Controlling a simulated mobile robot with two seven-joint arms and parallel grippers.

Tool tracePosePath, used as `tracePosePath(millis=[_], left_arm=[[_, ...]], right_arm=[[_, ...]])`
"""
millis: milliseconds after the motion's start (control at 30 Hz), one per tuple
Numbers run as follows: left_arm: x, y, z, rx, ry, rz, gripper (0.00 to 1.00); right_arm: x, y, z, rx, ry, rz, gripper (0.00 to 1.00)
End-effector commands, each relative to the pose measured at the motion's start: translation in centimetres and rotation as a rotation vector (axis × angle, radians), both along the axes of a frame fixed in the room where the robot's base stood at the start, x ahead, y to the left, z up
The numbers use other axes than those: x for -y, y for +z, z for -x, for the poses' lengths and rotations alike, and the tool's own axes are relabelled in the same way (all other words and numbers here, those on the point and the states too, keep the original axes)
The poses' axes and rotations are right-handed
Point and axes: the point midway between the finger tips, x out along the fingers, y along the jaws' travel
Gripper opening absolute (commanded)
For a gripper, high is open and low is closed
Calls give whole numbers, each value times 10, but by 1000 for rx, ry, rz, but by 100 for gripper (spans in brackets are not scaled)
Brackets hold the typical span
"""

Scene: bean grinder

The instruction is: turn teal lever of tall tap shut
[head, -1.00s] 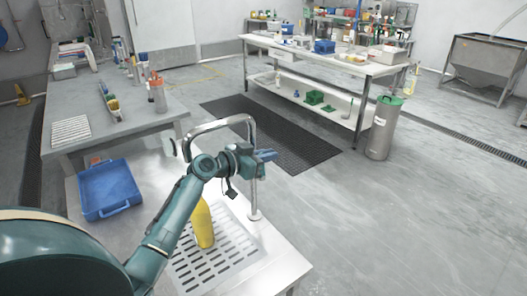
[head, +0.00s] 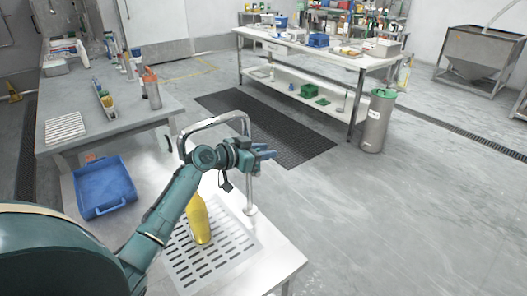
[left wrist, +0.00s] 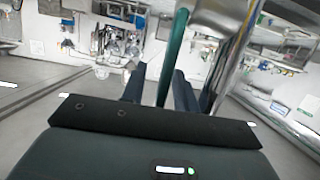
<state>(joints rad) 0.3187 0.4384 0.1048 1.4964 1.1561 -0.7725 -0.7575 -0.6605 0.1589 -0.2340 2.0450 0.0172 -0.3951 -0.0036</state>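The tall tap (head: 249,188) is a silver pipe that rises from the steel counter and arches over to the left. Its metal body is large and close in the left wrist view (left wrist: 225,15). The teal lever (left wrist: 173,52) is a thin rod there, running down between my left fingers, closer to the right one. My left gripper (head: 268,154) is at the tap's upright pipe in the head view, fingers pointing right. In the left wrist view the left gripper (left wrist: 158,88) is open, with a gap between its fingers. The lever is hidden in the head view. My right gripper is not in view.
A yellow bottle (head: 198,222) stands on the slotted drain plate (head: 235,245) below my left arm. A blue tray (head: 104,187) lies left on the counter. A workbench (head: 330,57) and a grey canister (head: 376,125) stand beyond. The floor right of the counter is clear.

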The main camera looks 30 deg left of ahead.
Motion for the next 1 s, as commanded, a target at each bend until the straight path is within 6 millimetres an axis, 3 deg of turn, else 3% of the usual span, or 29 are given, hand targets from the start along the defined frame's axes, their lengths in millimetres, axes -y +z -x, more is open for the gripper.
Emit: tracePosePath(millis=[500,1000], left_arm=[[-26,17,61,-1,0,-2,30],[-28,21,66,-1,0,0,30]], right_arm=[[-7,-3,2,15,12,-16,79],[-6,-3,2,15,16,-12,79]])
